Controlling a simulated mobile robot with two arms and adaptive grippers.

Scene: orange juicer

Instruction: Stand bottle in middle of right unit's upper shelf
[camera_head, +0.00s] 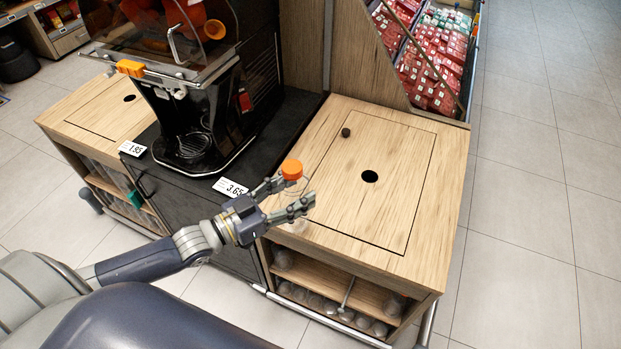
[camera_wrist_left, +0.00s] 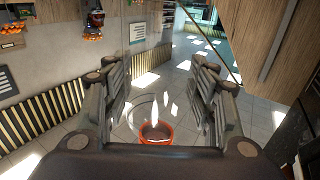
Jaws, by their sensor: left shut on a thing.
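My left gripper (camera_head: 294,192) is shut on a clear bottle with an orange cap (camera_head: 291,170). The bottle looks upright, at the front left corner of the right unit (camera_head: 405,135), near the height of its top. The see-through body is hard to make out between the fingers. In the left wrist view, the orange cap (camera_wrist_left: 156,133) shows between the fingers. The unit's upper shelf (camera_head: 365,294) lies lower, under the top. Clear bottles stand at its left end (camera_head: 282,260) and right end (camera_head: 396,306). My right gripper is not in view.
Several bottles (camera_head: 330,306) stand on the lower shelf. A thin light bar (camera_head: 348,292) crosses the shelf front near the middle. The black juicer (camera_head: 195,115) stands to the left.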

